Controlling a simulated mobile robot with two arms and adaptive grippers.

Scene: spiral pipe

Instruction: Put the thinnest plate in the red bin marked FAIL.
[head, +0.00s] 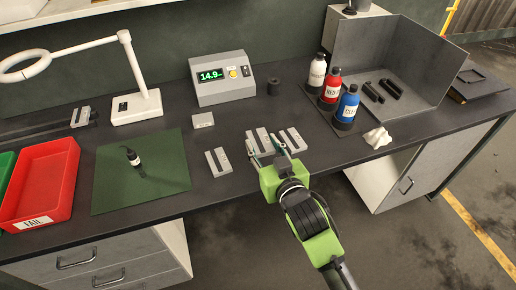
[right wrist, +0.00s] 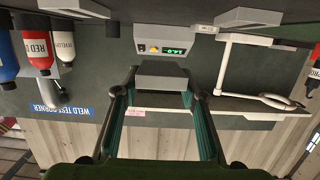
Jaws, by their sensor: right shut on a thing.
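My right gripper (head: 270,147) is shut on a grey metal plate (head: 259,138); this held plate (right wrist: 161,76) also shows between the fingertips in the right wrist view. Another grey plate (head: 293,139) is just right of it and one (head: 217,161) lies to the left. A smaller grey block or plate (head: 203,120) lies farther back, and another (head: 81,116) lies by the lamp. Which plate is thinnest is hard to tell. The red bin (head: 66,158) with a FAIL label stands at the far left, empty. My left gripper is not in view.
A gauge box (head: 222,78) with a lit display and a lamp (head: 138,105) stand behind. Bottles (head: 346,106) and a grey walled tray (head: 420,100) are at right.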

